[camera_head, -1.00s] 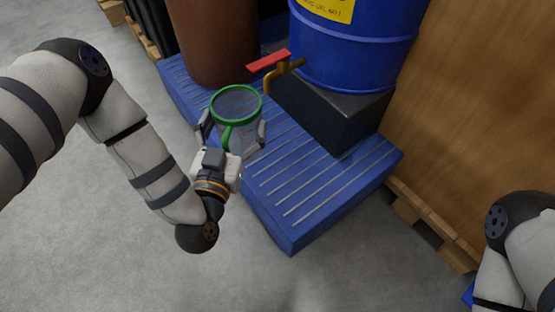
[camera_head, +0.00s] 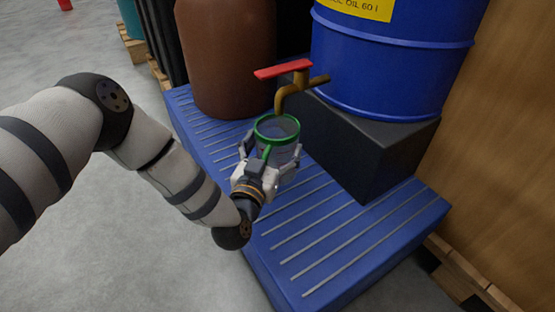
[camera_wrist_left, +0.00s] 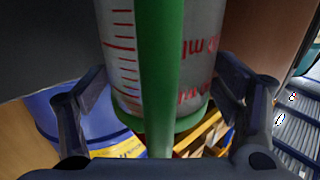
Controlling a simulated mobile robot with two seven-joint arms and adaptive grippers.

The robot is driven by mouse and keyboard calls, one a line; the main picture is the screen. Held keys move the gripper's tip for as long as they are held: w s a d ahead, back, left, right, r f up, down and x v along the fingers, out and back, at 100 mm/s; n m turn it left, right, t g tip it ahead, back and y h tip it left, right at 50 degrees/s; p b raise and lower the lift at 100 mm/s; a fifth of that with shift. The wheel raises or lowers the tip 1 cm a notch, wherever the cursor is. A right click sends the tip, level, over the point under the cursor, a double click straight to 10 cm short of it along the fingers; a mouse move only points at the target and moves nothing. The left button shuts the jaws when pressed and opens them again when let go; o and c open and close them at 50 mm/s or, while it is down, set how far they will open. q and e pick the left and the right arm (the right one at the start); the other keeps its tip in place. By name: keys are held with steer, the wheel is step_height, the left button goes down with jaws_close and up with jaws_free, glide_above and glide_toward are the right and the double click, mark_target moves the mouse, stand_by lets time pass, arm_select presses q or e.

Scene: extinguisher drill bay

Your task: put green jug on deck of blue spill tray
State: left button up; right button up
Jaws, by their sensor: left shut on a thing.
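The green jug (camera_head: 278,130) is a clear measuring jug with a green rim and handle. It is upright in the head view, in front of the brass tap's spout. My left gripper (camera_head: 272,152) is shut on it, fingers on either side. In the left wrist view the jug (camera_wrist_left: 193,40) with red markings and its green handle fills the space between the fingers of my left gripper (camera_wrist_left: 160,88). The blue spill tray (camera_head: 285,240) has a slatted deck below the jug. The gap under the jug is hidden. My right gripper is out of view.
A blue drum (camera_head: 385,65) stands on a black block (camera_head: 350,140); its brass tap (camera_head: 290,93) with a red lever (camera_head: 283,70) sticks out close to the jug. A brown drum (camera_head: 225,60) stands at the tray's back left. The deck's front part is clear.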

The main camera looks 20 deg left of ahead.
mark_target(283, 138)
arm_select(q)
steer(key=shift+w, duration=0.4)
steer(key=shift+w+a+b, duration=0.1)
steer(key=shift+w+b, duration=0.3)
steer(key=shift+w, duration=0.15)
step_height(283, 138, down, 4)
steer(key=shift+r+b, duration=0.1)
steer(key=shift+b, duration=1)
steer(key=shift+r, duration=0.25)
steer(key=shift+f, duration=0.15)
steer(key=o, duration=1.2)
steer(key=shift+c, duration=0.2)
